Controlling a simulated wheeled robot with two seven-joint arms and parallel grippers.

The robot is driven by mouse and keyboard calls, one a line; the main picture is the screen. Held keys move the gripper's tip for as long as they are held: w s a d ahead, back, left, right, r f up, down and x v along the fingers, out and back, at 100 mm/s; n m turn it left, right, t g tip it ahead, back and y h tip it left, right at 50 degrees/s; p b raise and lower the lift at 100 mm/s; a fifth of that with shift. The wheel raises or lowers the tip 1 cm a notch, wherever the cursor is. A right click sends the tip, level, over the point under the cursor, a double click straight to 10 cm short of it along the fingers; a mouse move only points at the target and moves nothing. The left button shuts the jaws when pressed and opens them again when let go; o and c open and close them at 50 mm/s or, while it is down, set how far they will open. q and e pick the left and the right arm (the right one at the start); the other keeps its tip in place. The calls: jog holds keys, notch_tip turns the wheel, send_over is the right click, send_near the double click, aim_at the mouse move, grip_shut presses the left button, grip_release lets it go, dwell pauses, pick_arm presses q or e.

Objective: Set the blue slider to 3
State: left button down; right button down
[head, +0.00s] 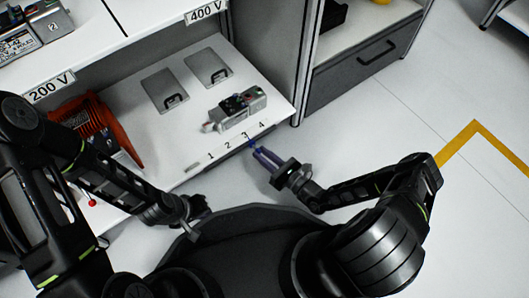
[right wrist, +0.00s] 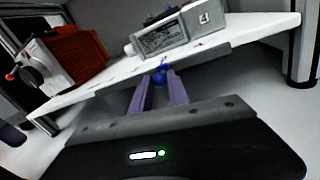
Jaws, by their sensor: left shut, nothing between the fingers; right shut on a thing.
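The blue slider (head: 251,144) sits at the front edge of the white shelf, beside the printed number 3 (head: 245,135). Its exact alignment is hard to tell at this size. The numbers run 1 to 4 from left to right along the edge. My right gripper (head: 259,152) reaches the slider from the front, its purple fingers shut on it. In the right wrist view the round blue knob (right wrist: 160,77) of the slider shows between the fingertips. My left gripper (head: 202,207) is shut and empty, low in front of the shelf, away from the slider.
A grey device (head: 236,109) with a dark top stands on the shelf just behind the numbers. Two grey hatches (head: 165,90) with handles lie further back. An orange-red ribbed unit (head: 96,128) stands at the left. A drawer cabinet (head: 360,68) stands to the right. Floor at the right is clear.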

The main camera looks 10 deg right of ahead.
jog(key=c, duration=1.3)
grip_release()
jog(key=shift+o, duration=0.2)
jog(key=p+v, duration=0.2)
jog(key=v, duration=0.6)
jog(key=shift+a, duration=0.15)
